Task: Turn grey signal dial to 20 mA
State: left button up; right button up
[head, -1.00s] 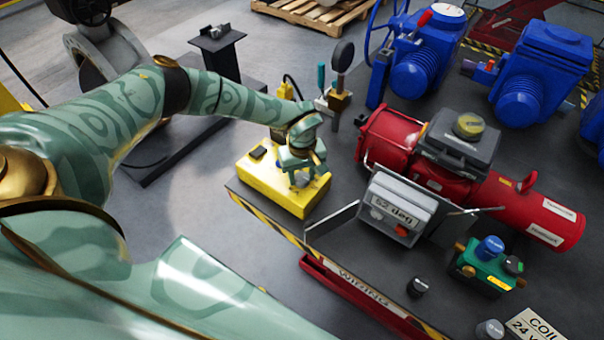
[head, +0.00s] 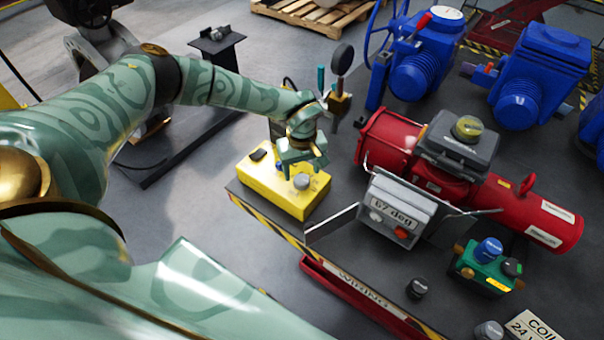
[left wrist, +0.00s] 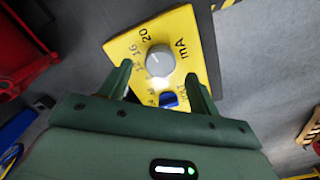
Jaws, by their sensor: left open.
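The yellow box (head: 262,180) sits on the dark table near its striped edge. Its grey dial (head: 301,182) shows in the head view. In the left wrist view the dial (left wrist: 160,61) is whole, with "16", "20" and "mA" printed around it on the yellow face (left wrist: 192,48). A small pale mark shows on the dial's left side, toward the 16 and 20 labels; its exact setting is hard to read. My left gripper (head: 302,160) is open above the box, behind and above the dial, its fingers apart and clear of it. My right gripper is out of view.
A dark gauge (head: 342,58) stands behind. A green block (head: 480,268) and black knob (head: 417,287) lie toward the front. Bare table separates box and actuator.

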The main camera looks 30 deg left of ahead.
aim_at(302, 179)
pick_arm(q)
notch_tip(302, 179, up, 13)
jog(key=shift+p, duration=0.4)
